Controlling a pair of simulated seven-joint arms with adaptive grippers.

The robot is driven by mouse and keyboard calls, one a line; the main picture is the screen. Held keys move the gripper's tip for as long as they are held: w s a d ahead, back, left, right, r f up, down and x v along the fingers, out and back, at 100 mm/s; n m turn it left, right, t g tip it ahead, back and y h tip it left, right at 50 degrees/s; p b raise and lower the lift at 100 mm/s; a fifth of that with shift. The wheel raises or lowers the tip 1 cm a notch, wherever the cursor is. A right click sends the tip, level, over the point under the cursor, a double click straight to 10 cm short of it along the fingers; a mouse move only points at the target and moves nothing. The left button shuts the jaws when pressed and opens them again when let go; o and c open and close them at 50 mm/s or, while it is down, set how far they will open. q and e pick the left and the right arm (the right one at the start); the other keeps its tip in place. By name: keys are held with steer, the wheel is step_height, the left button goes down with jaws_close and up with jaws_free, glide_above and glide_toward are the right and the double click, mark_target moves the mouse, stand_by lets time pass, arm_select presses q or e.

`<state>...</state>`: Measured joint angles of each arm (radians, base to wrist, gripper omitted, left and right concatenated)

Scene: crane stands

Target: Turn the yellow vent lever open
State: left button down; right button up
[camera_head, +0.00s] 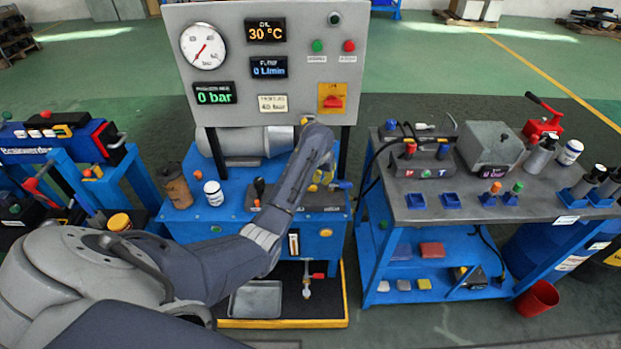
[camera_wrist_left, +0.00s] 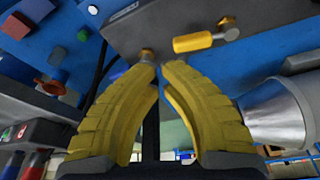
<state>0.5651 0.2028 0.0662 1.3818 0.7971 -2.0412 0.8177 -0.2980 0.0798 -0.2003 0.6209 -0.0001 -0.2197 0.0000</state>
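A short yellow lever (camera_wrist_left: 195,43) with a brass-coloured end shows in the left wrist view, on a grey surface just beyond my fingertips and to their right. I take it for the vent lever. My left gripper (camera_wrist_left: 161,66) has yellow fingers whose tips nearly meet, with only a narrow gap and nothing held. The fingertips are apart from the lever. In the head view my left gripper (camera_head: 320,181) is over the right part of the blue unit (camera_head: 215,214), below the gauge panel. My forearm hides part of the unit, and the lever is not clearly distinguishable there. My right gripper is not in view.
The grey panel (camera_head: 285,20) behind reads 0 bar and carries a red switch (camera_head: 332,101) on a yellow plate. A silver cylinder (camera_wrist_left: 272,110) is close to the right finger. A grey-topped bench (camera_head: 460,205) with bottles and tools stands at right.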

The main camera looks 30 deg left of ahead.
arm_select(q)
steer(key=shift+n+y, duration=0.3)
steer(key=shift+n, duration=0.4)
steer(key=a+r, duration=0.1)
steer(key=a, duration=0.1)
steer(key=a+r, duration=0.2)
steer(key=shift+r, duration=0.1)
steer(key=shift+w+a+f, duration=0.1)
steer(key=shift+a+f, duration=0.1)
steer(key=shift+a, duration=0.2)
steer(key=shift+x, duration=4.55)
